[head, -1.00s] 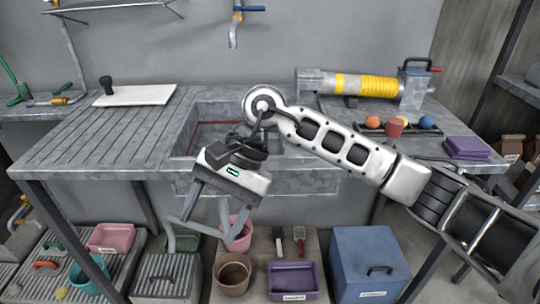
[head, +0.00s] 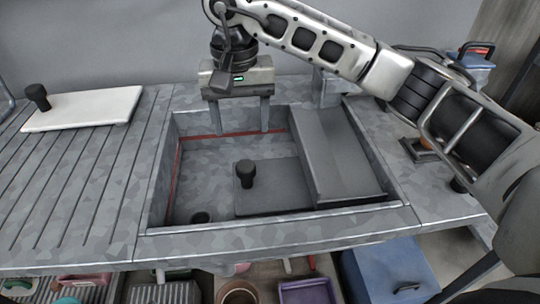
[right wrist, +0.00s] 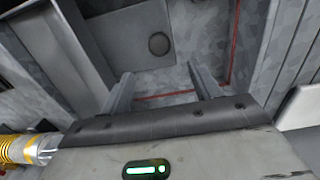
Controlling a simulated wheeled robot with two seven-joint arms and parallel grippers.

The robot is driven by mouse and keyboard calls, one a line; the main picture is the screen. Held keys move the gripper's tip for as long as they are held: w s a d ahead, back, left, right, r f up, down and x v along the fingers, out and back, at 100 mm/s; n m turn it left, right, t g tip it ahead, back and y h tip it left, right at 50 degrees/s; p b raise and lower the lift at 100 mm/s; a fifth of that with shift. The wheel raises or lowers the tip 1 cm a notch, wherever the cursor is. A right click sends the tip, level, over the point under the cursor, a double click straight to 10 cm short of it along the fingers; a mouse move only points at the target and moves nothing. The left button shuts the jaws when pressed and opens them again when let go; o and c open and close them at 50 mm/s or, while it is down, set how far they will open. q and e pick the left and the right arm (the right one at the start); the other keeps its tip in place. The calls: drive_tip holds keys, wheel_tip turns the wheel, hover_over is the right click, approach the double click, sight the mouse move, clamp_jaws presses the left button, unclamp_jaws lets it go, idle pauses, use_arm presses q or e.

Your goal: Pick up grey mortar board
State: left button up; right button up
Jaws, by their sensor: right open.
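The grey mortar board (head: 275,198) lies flat on the floor of the sink, with a dark upright knob (head: 245,173) near its left side. In the right wrist view the board (right wrist: 112,38) and its round knob (right wrist: 158,43) show beyond the fingertips. The grey slab partly hides the board's right side. My right gripper (head: 239,128) is open and empty at the far side of the sink, behind the knob and apart from it. Its two fingers also show in the right wrist view (right wrist: 160,75). My left gripper is not in view.
The metal sink (head: 150,205) has raised walls around the board. A long grey slab (head: 338,150) covers the sink's right part. A white board (head: 85,108) with a black knob lies on the ribbed drainer at left. A blue box (head: 385,270) stands below the counter.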

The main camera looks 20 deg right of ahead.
hover_over(245, 165)
wheel_tip(245, 165, down, 6)
drive_tip(key=shift+r, duration=0.1)
drive_tip(key=shift+f+p, duration=0.35)
drive_tip(key=shift+f, duration=2.6)
clamp_jaws()
